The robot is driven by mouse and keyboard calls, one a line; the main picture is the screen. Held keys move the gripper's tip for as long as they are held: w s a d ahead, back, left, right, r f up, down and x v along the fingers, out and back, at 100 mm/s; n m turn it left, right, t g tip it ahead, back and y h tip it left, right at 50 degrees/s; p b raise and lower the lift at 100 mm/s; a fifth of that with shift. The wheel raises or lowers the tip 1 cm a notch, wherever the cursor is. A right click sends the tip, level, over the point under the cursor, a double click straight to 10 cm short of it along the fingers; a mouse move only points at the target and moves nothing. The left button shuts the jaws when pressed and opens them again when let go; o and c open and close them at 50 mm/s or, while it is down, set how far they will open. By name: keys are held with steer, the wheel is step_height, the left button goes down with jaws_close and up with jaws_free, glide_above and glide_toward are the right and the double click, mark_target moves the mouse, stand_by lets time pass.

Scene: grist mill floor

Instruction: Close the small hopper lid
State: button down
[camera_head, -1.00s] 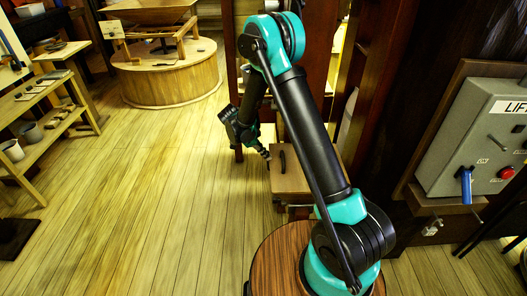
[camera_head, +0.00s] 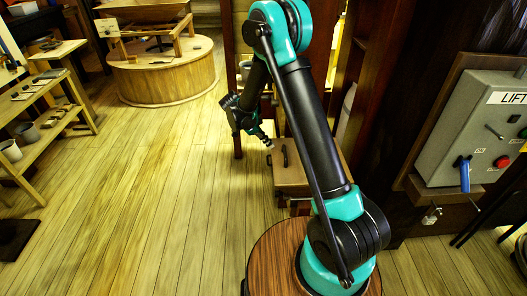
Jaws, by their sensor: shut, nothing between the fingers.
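The small hopper is a wooden box beyond my base, partly hidden by my arm. Its lid (camera_head: 290,176) is a light wooden panel with a black handle (camera_head: 285,156) on it. The lid looks level on the box, but I cannot tell whether it is fully closed. My gripper (camera_head: 269,145) is shut and empty. It appears just left of the handle and slightly higher in the picture. I see no clear contact with the lid.
A grey LIFT control box (camera_head: 470,130) with a blue lever is at the right. Dark wooden posts stand behind my arm. A round wooden millstone casing (camera_head: 165,80) is at the back left. Shelves (camera_head: 45,140) line the left edge. The plank floor between is clear.

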steer(key=a+f, duration=0.4)
steer(key=a, duration=0.5)
steer(key=s+d+r+n+t+y, duration=0.1)
steer(key=s+d+r+n+y, duration=0.1)
steer(key=s+d+r+n, duration=0.35)
steer(key=s+d+r+n+y, duration=0.2)
steer(key=s+d+r+n, duration=0.1)
steer(key=d+r, duration=0.5)
steer(key=s+d+n+t+y, duration=0.1)
steer(key=s+d+n, duration=0.3)
steer(key=s, duration=0.5)
steer(key=s+d+n+t+y, duration=0.2)
steer(key=s+d+n, duration=0.2)
steer(key=s, duration=0.5)
steer(key=shift+s+d+n, duration=0.15)
steer(key=shift+d+n, duration=0.15)
steer(key=shift+n, duration=0.45)
steer(key=shift+f, duration=0.1)
